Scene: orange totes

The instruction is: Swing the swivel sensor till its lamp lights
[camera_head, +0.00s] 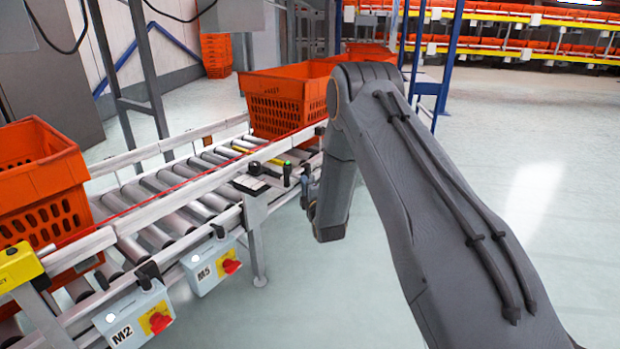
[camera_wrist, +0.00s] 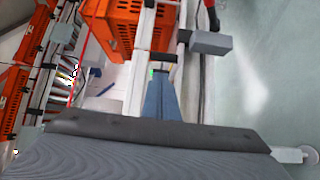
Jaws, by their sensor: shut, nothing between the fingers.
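What looks like the swivel sensor is a small black device (camera_head: 287,172) on a plate at the conveyor's near rail, with a green spot on its top. A green spot (camera_wrist: 152,71) also shows in the wrist view, close to the fingertips. I cannot tell whether it is a lit lamp. My gripper (camera_head: 308,188) is just right of the device, partly hidden by my wrist. In the wrist view my gripper (camera_wrist: 161,76) has its fingers together, with nothing held. I cannot tell whether they touch the sensor.
A roller conveyor (camera_head: 150,190) runs along the left, with a red line over it. One orange tote (camera_head: 270,105) stands behind the sensor and another (camera_head: 40,180) at the left. Control boxes M2 (camera_head: 135,318) and M5 (camera_head: 212,265) hang below. Floor at the right is clear.

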